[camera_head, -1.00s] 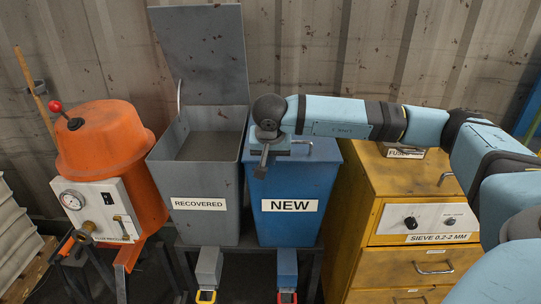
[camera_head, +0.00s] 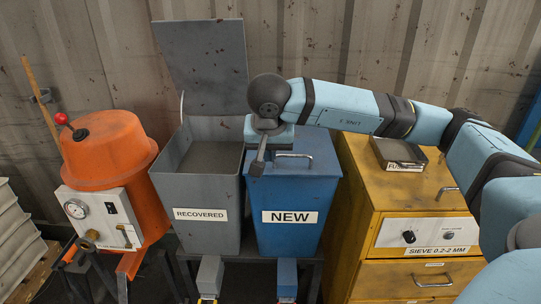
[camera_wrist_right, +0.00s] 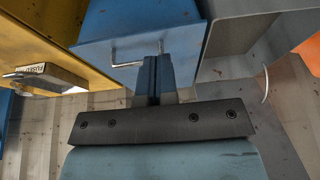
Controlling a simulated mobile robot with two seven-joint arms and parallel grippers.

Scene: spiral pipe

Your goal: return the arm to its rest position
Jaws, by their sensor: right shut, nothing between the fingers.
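My right arm reaches in from the right in the head view, over the yellow cabinet. Its gripper (camera_head: 258,164) points down above the left part of the blue NEW bin (camera_head: 320,195), whose lid is closed. The gripper is shut and empty. In the right wrist view the fingers (camera_wrist_right: 157,68) are together, beside the bin's metal lid handle (camera_wrist_right: 126,62). I cannot tell whether they touch the lid. My left gripper is not in view.
The grey RECOVERED bin (camera_head: 215,225) stands left of the blue bin with its lid (camera_head: 200,65) raised. An orange pot (camera_head: 105,150) with a gauge is at the left. The yellow sieve cabinet (camera_head: 365,215) is at the right, with a dark FUSED tray (camera_head: 400,150) on top.

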